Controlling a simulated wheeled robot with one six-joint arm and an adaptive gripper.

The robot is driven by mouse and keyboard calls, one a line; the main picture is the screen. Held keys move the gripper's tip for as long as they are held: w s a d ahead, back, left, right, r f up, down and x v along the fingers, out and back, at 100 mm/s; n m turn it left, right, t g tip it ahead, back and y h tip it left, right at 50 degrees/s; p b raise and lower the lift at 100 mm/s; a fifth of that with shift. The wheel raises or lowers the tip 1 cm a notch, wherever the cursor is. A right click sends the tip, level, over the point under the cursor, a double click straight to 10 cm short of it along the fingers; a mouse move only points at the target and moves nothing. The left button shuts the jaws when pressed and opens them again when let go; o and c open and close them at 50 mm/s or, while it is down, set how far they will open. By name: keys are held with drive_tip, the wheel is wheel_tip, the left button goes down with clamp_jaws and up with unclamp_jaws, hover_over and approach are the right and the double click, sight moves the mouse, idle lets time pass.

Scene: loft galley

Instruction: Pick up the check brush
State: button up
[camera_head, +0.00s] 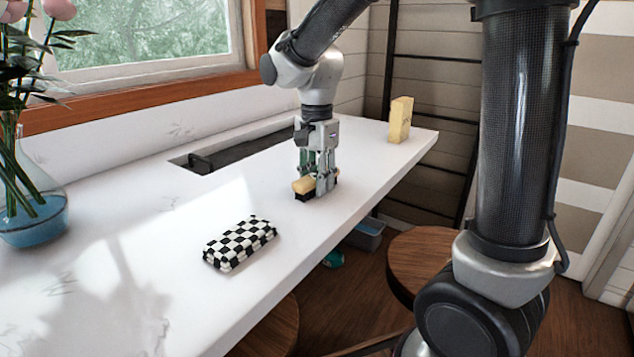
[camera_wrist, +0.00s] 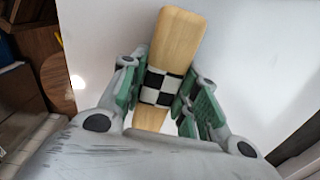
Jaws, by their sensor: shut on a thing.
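The check brush (camera_head: 303,186) is a small brush with a light wooden back and dark bristles, resting on or just above the white counter. In the wrist view its wooden back (camera_wrist: 178,40) shows a black-and-white checked band (camera_wrist: 162,88) around the middle. My gripper (camera_head: 317,182) points down over the brush and is shut on it. In the wrist view the green-padded fingers of my gripper (camera_wrist: 167,92) stand on both sides of the checked band. The fingers hide part of the brush in the head view.
A checked folded cloth (camera_head: 240,243) lies on the white counter (camera_head: 150,240) nearer the camera. A sunken sink (camera_head: 230,150) lies behind my gripper. A blue vase (camera_head: 32,205) with flowers stands at left. Wooden stools (camera_head: 420,262) are below.

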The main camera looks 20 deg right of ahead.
sight(317, 174)
wheel_tip(317, 174, up, 10)
drive_tip(key=shift+r, duration=0.1)
drive_tip(key=o, duration=0.4)
drive_tip(key=shift+c, duration=1.4)
drive_tip(key=shift+s, duration=0.1)
